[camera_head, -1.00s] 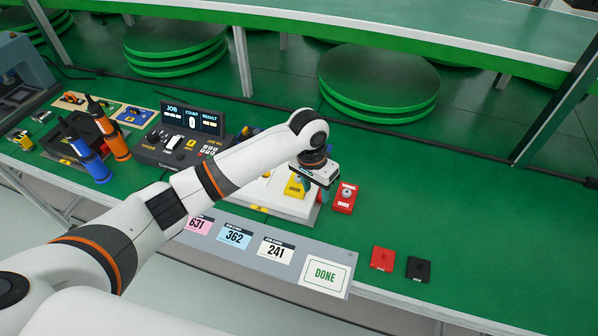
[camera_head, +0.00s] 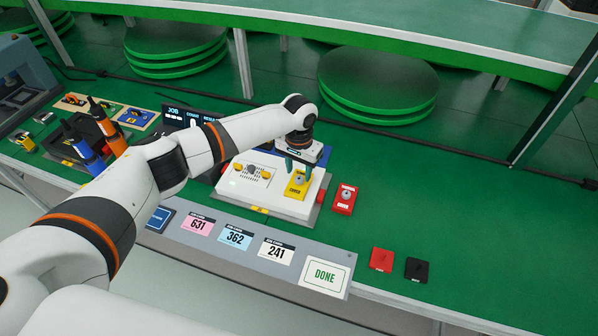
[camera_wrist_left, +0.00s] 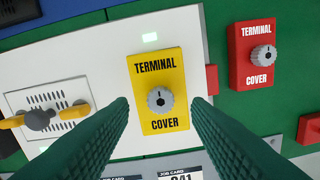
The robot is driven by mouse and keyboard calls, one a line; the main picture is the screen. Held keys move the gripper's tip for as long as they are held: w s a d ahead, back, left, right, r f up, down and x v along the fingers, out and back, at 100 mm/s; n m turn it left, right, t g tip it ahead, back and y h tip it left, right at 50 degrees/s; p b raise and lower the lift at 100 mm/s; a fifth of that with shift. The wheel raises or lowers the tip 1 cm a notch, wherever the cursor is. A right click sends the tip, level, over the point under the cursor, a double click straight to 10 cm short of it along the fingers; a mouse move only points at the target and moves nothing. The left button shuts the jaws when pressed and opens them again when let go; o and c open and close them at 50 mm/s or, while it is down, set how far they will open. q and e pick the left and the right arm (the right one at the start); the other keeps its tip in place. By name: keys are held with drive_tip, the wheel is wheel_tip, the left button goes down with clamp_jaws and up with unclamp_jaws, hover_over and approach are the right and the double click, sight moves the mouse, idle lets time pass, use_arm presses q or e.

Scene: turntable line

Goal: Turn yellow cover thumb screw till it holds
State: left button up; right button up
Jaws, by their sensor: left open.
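The yellow terminal cover (camera_head: 296,187) lies on the right part of the white unit (camera_head: 240,199). In the left wrist view the yellow cover (camera_wrist_left: 154,75) carries a grey thumb screw (camera_wrist_left: 160,99) at its middle, between the words TERMINAL and COVER. My left gripper (camera_head: 297,171) hangs just over the cover. In the wrist view its two green ridged fingers (camera_wrist_left: 160,108) are open, one on each side of the screw, with gaps and no contact visible. My right gripper is not in view.
A red terminal cover (camera_head: 344,199) with its own screw stands right of the white unit. Job cards and a DONE plate (camera_head: 325,275) line the front edge. A red block (camera_head: 381,259) and a black block (camera_head: 418,268) lie farther right. The green table beyond is clear.

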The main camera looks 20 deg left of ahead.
sight(299, 180)
use_arm(q)
drive_tip(key=shift+f, duration=1.2)
clamp_jaws()
drive_tip(key=shift+m, duration=0.3)
drive_tip(key=m+p, duration=0.1)
drive_tip(key=m, duration=0.3)
drive_tip(key=shift+d+r+m, duration=0.1)
drive_tip(key=shift+m, duration=0.3)
drive_tip(key=m, duration=0.6)
drive_tip(key=shift+m, duration=0.4)
